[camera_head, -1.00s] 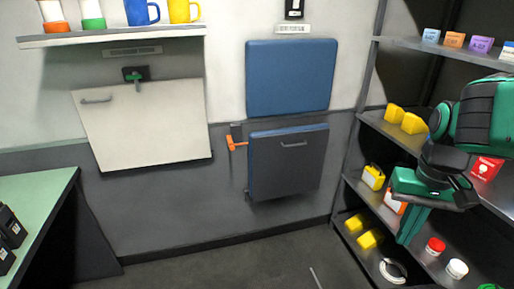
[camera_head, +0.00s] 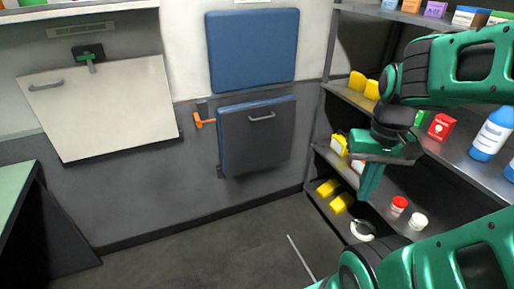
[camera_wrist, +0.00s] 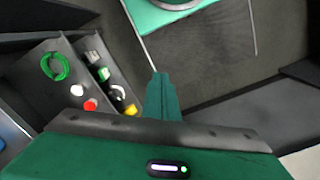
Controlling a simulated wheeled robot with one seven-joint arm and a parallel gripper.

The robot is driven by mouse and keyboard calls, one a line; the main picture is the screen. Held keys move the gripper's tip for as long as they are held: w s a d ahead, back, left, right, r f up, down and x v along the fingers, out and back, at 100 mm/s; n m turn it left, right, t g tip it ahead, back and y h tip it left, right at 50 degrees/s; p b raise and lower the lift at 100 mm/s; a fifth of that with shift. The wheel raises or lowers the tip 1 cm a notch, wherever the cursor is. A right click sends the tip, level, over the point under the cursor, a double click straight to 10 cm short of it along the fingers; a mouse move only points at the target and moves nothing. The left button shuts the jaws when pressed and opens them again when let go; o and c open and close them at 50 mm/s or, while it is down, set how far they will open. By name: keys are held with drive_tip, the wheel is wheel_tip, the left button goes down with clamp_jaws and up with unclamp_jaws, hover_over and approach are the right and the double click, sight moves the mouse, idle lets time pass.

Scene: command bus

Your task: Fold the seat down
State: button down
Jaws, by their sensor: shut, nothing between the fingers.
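The fold-down seat (camera_head: 255,140) is a dark panel with a blue pad edge, folded up against the wall. A metal handle (camera_head: 262,117) sits near its top. An orange lever (camera_head: 204,121) sticks out at its upper left corner. A blue backrest pad (camera_head: 252,50) is fixed on the wall above it. My green gripper (camera_head: 368,185) hangs in front of the shelves, to the right of the seat and apart from it, pointing down. In the wrist view my gripper (camera_wrist: 162,85) shows closed fingers with nothing in them; the seat is not seen there.
A shelf unit (camera_head: 325,150) with yellow items, bottles and boxes stands at the right, close to my arm. A pale folded panel (camera_head: 105,110) hangs at the left, beside a green-topped counter (camera_head: 14,185). The floor (camera_head: 210,240) before the seat is mostly clear.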

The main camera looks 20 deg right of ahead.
drive_tip(key=c, duration=2.4)
unclamp_jaws()
drive_tip(key=shift+c, duration=0.2)
drive_tip(key=o, duration=0.5)
drive_tip(key=shift+s+r, duration=0.15)
drive_tip(key=shift+s, duration=0.15)
drive_tip(key=shift+o, duration=0.4)
drive_tip(key=shift+w+d+r, duration=0.1)
drive_tip(key=shift+w+d, duration=0.1)
drive_tip(key=shift+w, duration=0.15)
drive_tip(key=w+d+f+m+t, duration=0.1)
drive_tip(key=w+f+m+t, duration=0.2)
drive_tip(key=w, duration=1.7)
drive_tip(key=w+d+f+m+t, duration=0.1)
drive_tip(key=w+f+m+t, duration=0.3)
drive_tip(key=w, duration=1.7)
drive_tip(key=w+d+f+m+t, duration=0.1)
drive_tip(key=w+f+m+t, duration=0.3)
drive_tip(key=w, duration=1.7)
wheel_tip(320, 180, down, 6)
drive_tip(key=t, duration=0.4)
drive_tip(key=shift+w+r+t, duration=0.2)
drive_tip(key=shift+t, duration=0.2)
